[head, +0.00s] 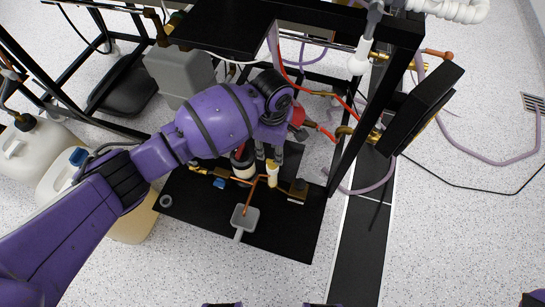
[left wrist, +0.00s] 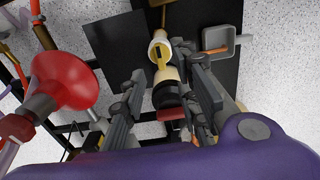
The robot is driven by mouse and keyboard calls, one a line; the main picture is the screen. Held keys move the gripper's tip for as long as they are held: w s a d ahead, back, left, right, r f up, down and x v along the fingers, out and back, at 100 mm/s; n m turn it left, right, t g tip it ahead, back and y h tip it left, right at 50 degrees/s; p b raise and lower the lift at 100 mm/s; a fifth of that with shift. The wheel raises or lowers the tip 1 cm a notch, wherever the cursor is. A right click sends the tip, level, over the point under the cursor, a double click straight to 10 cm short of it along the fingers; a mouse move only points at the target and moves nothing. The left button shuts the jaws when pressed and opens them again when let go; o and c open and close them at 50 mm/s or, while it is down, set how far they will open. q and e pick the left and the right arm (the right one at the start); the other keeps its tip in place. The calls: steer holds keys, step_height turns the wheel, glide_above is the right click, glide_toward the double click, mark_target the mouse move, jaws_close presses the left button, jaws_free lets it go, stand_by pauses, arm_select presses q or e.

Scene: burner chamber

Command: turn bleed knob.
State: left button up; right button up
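My left gripper (head: 269,152) points down at a cluster of fittings above a black base plate. Its fingers are apart in the left wrist view (left wrist: 158,72). Between them, seen from the wrist, is a cream fitting (left wrist: 160,48) with a yellow slotted middle, with a black section behind it. I cannot tell whether the fingers touch it. In the head view a small cream fitting (head: 272,174) stands just below the fingertips. Which part is the bleed knob is not clear from these frames. My right gripper is not in view.
A red round part (left wrist: 64,80) is close beside the left gripper; it also shows in the head view (head: 297,114). A grey square cup (head: 245,217) sits on the black plate (head: 285,236). A black frame post (head: 352,120) and a black panel (head: 425,108) stand to the right.

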mark_target(273, 161)
arm_select(q)
step_height(273, 161, down, 5)
steer(key=shift+r+b, duration=0.1)
steer(key=shift+b, duration=0.9)
steer(key=shift+f+b, duration=0.35)
steer(key=shift+f, duration=0.4)
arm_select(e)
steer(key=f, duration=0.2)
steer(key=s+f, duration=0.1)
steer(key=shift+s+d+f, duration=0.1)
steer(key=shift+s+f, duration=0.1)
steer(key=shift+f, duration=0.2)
arm_select(q)
steer(key=shift+c, duration=0.4)
jaws_close()
